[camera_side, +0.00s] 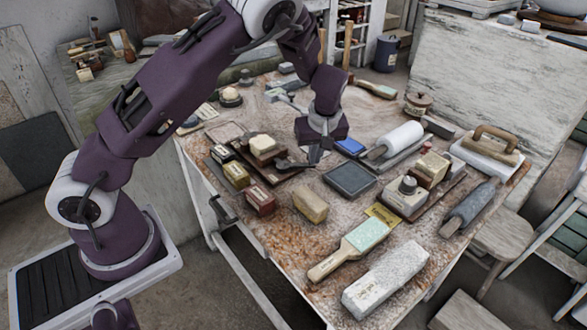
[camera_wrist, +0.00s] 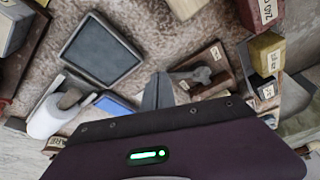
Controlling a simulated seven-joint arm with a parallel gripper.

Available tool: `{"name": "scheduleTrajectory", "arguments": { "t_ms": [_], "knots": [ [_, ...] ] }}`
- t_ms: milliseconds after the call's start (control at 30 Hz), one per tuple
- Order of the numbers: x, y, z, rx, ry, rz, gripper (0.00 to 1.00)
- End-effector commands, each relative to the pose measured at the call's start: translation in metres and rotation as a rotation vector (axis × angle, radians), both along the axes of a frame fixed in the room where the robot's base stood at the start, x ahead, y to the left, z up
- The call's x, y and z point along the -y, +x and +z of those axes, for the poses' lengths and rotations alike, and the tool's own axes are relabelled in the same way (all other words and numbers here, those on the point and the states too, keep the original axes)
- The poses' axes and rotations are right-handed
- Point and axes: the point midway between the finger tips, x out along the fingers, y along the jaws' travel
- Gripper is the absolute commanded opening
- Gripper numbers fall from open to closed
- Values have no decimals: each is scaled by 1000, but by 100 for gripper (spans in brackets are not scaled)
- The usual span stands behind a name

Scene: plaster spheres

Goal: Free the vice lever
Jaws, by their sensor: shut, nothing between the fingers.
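A grey metal clamp-like fitting (camera_side: 224,211) sits at the table's left edge in the side view; I cannot tell whether it is the vice, and no lever is clearly distinct on it. A small dark grey metal piece (camera_wrist: 198,76) lies on a brown wooden board (camera_wrist: 213,56) in the wrist view; a similar piece shows in the side view (camera_side: 291,164). I cannot tell if it is the lever. My gripper (camera_side: 317,155) is above the table, just right of that piece. Its fingers (camera_wrist: 158,92) are shut and empty.
A dark framed slab (camera_side: 350,179) and blue pad (camera_side: 350,146) lie right of my gripper. A red box (camera_side: 260,200), yellow box (camera_side: 236,174) and tan block (camera_side: 310,204) stand nearby. A white roller (camera_side: 395,140) lies farther right. Bare tabletop (camera_side: 275,240) shows near the front left.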

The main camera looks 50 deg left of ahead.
Motion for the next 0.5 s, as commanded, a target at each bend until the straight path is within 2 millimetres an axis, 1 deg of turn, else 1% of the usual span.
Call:
{"name": "scheduleTrajectory", "arguments": {
  "t_ms": [267,500],
  "knots": [
    [-10,12,0,0,0,174,0],
    [-16,17,0,-1,0,169,0]
  ]
}}
